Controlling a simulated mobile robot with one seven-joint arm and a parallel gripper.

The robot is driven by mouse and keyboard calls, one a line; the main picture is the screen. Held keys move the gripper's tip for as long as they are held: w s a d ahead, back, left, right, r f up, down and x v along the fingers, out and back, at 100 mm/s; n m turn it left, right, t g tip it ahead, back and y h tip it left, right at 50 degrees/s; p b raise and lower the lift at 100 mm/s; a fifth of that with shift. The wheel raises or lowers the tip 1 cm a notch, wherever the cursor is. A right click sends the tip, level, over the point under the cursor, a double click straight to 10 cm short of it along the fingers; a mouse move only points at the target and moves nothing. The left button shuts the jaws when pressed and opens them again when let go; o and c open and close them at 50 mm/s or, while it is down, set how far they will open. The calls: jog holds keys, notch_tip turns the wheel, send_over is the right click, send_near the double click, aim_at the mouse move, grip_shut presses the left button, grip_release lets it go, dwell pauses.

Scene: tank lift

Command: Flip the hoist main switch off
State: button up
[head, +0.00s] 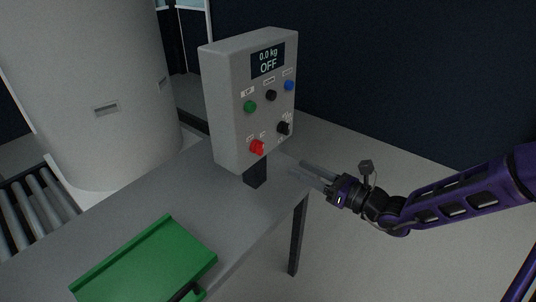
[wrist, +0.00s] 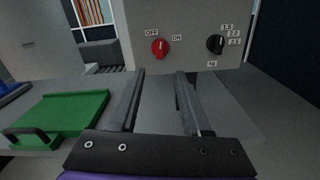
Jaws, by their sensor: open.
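The grey hoist control box (head: 222,104) stands on a short black post on the table. Its display (head: 268,61) reads "0.0 kg OFF". The red main switch (head: 257,148) is a rotary knob low on the front face. In the wrist view the red knob (wrist: 160,48) sits between an OFF label at its upper left and an ON label at its upper right. I cannot tell which label it points to. My gripper (head: 306,168) is open and empty, apart from the panel, to the right of the box. In the wrist view its fingers (wrist: 160,74) show just below the red knob.
A black selector knob (head: 284,128) is right of the red one. Green, black and blue buttons (head: 289,86) sit above. A green tray (head: 150,262) with a dark handle lies on the grey table (head: 110,225). A large pale tank (head: 85,80) and rollers (head: 22,205) stand left.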

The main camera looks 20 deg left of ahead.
aim_at(263, 150)
jog(key=b+x, duration=0.1)
jog(key=x, duration=1)
jog(key=shift+a, duration=0.2)
grip_shut()
